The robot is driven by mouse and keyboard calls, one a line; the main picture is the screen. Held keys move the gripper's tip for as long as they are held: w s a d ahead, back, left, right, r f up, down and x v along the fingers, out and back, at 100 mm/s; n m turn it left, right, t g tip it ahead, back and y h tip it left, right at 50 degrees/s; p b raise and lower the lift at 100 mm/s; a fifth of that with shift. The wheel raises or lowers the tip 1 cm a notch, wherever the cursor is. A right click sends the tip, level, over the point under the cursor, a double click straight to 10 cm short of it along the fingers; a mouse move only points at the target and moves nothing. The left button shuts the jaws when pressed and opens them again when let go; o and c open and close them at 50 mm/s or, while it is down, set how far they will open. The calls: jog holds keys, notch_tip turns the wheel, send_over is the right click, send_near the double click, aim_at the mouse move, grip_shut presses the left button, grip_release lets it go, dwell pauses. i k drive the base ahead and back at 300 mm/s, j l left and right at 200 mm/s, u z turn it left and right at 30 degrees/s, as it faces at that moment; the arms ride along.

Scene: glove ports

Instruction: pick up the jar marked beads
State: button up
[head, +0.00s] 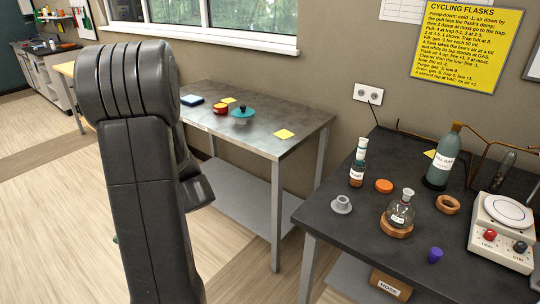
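I cannot make out a jar marked beads in the head view; the labels on the bench are too small to read surely. A small brown bottle with a white label (357,167) stands upright at the left of the dark bench. A round glass flask with a label (401,211) sits on a cork-coloured ring. A grey-green bottle with a white label (441,157) stands behind. My dark arm fills the left foreground; its gripper fingers are not visible.
The dark bench (335,227) also holds an orange lid (384,186), purple stopper (435,255), grey piece (342,204) and hotplate (503,228). A steel table (265,124) carries a red pot (220,108) and teal item (242,112). A labelled box (390,286) sits below.

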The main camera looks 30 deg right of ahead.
aim_at(359, 170)
jog(key=i+j+z, duration=0.2)
jog(key=i+z, duration=0.15)
jog(key=i, duration=0.3)
jog(key=i+z, duration=0.1)
jog(key=z, duration=0.35)
jog(key=i+j+z, duration=0.1)
jog(key=z, duration=0.3)
jog(key=i+j+z, duration=0.1)
jog(key=z, duration=0.35)
jog(key=i+j+z, duration=0.1)
jog(key=z, duration=0.35)
jog(key=i+j+z, duration=0.1)
jog(key=z, duration=0.4)
jog(key=i+j+z, duration=0.25)
jog(key=z, duration=0.25)
jog(key=i+j+z, duration=0.15)
jog(key=z, duration=0.35)
jog(key=i+j+z, duration=0.1)
jog(key=j+z, duration=0.35)
